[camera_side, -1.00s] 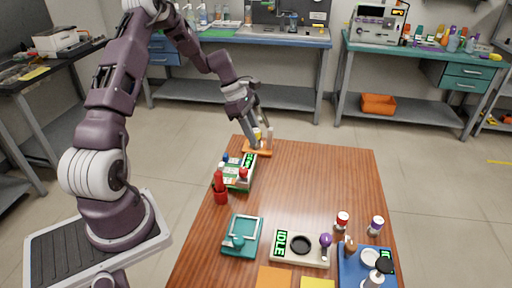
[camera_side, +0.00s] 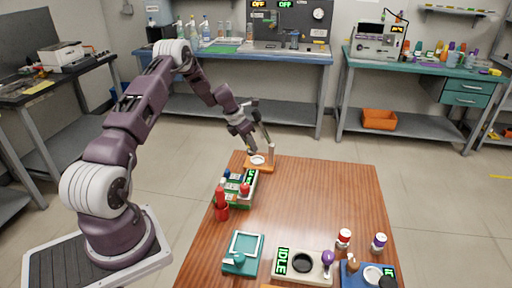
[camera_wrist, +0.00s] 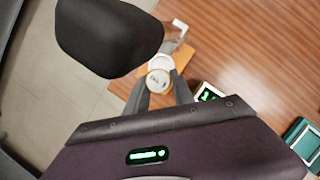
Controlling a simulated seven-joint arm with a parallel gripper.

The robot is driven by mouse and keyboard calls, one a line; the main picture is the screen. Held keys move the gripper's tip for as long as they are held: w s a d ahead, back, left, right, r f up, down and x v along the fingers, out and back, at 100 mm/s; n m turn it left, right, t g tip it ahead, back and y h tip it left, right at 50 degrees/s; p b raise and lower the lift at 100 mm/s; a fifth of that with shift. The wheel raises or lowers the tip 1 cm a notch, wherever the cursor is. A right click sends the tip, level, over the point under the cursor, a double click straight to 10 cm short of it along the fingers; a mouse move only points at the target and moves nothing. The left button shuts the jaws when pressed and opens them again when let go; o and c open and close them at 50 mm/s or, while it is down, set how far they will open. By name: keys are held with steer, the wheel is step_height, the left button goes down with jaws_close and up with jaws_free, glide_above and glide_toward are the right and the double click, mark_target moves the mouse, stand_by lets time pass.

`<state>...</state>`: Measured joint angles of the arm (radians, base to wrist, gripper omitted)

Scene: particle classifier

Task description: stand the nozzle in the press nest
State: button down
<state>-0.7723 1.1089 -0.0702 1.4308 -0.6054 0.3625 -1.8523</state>
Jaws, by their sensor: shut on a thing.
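My gripper (camera_wrist: 160,95) is shut on a round pale piece (camera_wrist: 158,78), seen nearly end-on in the wrist view, which I take for the nozzle. It has a whitish face with grey marks; its lower part is hidden. In the side view my gripper (camera_side: 254,146) is over the far end of the table, and the held piece is hard to make out. Below is an orange base (camera_side: 262,168) with a white round seat (camera_side: 257,160) and an upright pale post (camera_side: 271,155); I take this for the press nest. The orange base also shows in the wrist view (camera_wrist: 183,56).
A green-and-white unit (camera_side: 237,195) with red and blue knobs stands near the base. A red holder (camera_side: 221,211), a teal tray (camera_side: 243,254), an IDLE unit (camera_side: 318,268) and two small capped jars (camera_side: 344,238) (camera_side: 379,242) lie nearer. The table's right middle is clear.

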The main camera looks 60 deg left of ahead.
steer(key=w+f, duration=0.2)
steer(key=w, duration=0.1)
steer(key=shift+f, duration=0.1)
steer(key=shift+f, duration=0.1)
steer(key=shift+s+f, duration=0.1)
steer(key=shift+f, duration=0.4)
steer(key=c, duration=1.1)
jaws_free()
steer(key=v, duration=1.3)
steer(key=shift+r, duration=0.15)
